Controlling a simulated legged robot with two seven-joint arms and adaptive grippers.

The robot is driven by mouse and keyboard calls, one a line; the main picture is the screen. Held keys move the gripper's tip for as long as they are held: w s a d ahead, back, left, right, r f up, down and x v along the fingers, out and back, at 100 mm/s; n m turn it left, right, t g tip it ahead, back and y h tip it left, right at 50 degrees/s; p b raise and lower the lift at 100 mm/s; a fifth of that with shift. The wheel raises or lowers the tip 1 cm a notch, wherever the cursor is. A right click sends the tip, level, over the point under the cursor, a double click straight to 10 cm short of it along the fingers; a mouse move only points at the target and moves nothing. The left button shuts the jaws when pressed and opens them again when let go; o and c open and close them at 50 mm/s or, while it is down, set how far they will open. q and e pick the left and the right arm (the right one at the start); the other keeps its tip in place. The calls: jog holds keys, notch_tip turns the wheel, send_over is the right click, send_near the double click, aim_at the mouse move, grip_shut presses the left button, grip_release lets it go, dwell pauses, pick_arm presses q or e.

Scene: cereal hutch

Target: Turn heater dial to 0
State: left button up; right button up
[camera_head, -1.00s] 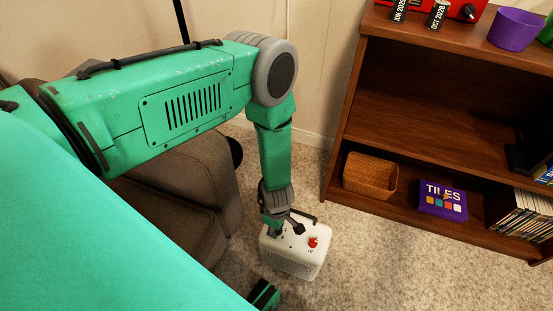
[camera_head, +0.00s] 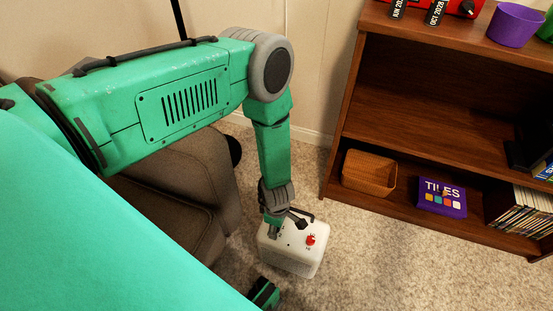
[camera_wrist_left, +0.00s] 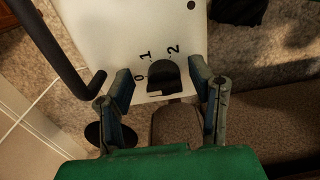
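The white heater (camera_head: 291,259) stands on the carpet below my left arm. In the left wrist view a dark dial (camera_wrist_left: 168,74) sits on the white panel (camera_wrist_left: 120,30), beside the printed marks 0, 1 and 2. I cannot tell which mark it points to. My left gripper (camera_wrist_left: 162,80) is open, with one finger on each side of the dial; contact is unclear. In the head view the left gripper (camera_head: 275,229) is over the heater's left part and hides some of it.
A black handle bar (camera_wrist_left: 52,48) rises from the heater, close to the left finger in the wrist view. A brown sofa (camera_head: 187,185) is left of the heater. A wooden shelf (camera_head: 410,98) with a basket (camera_head: 369,172) stands at right. Carpet right of the heater is clear.

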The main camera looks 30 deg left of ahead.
pick_arm(q)
jog(key=shift+r, duration=0.2)
notch_tip(320, 180, up, 12)
jog(key=shift+f, duration=0.25)
dwell(0.4)
